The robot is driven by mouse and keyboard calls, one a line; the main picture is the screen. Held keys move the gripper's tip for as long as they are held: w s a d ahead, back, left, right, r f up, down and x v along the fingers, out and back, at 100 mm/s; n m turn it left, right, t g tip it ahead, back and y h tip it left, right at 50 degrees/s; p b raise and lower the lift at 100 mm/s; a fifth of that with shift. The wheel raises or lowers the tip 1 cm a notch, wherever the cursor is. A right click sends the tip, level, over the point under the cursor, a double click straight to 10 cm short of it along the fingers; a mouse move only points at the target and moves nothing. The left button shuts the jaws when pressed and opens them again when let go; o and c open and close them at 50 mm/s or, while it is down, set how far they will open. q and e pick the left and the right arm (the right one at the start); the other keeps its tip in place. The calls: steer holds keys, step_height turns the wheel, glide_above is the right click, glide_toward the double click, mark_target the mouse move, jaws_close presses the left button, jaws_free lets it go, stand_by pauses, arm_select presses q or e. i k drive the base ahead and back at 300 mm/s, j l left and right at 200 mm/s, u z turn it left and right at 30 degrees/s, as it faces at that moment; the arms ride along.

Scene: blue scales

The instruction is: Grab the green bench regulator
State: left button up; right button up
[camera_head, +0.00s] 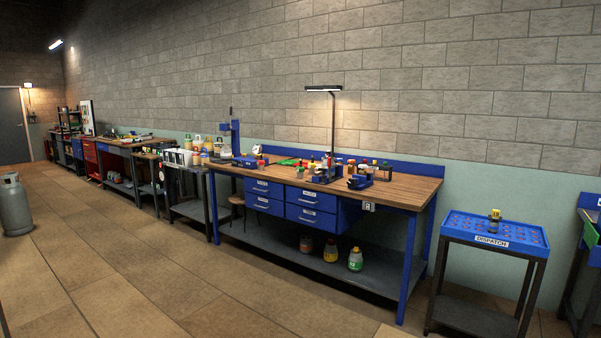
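I cannot make out the green bench regulator for certain; the small items on the wooden-topped blue workbench (405,190) are too small to tell apart. A flat green item (288,162) lies toward the back of that bench. A green-and-yellow bottle (355,258) stands on its lower shelf. Something green (591,232) is partly cut off at the right edge. Neither of my grippers is in view.
A grey gas cylinder (14,205) stands at the far left. More benches line the wall. The tiled floor (150,270) in front is clear.

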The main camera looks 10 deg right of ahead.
mark_target(299, 170)
steer(key=i, duration=2.7)
steer(key=i+j+z, duration=0.15)
steer(key=i, duration=0.4)
steer(key=i+z, duration=0.2)
steer(key=i, duration=0.3)
steer(key=i+j+z, duration=0.15)
steer(key=i+j, duration=0.15)
steer(key=i, duration=0.25)
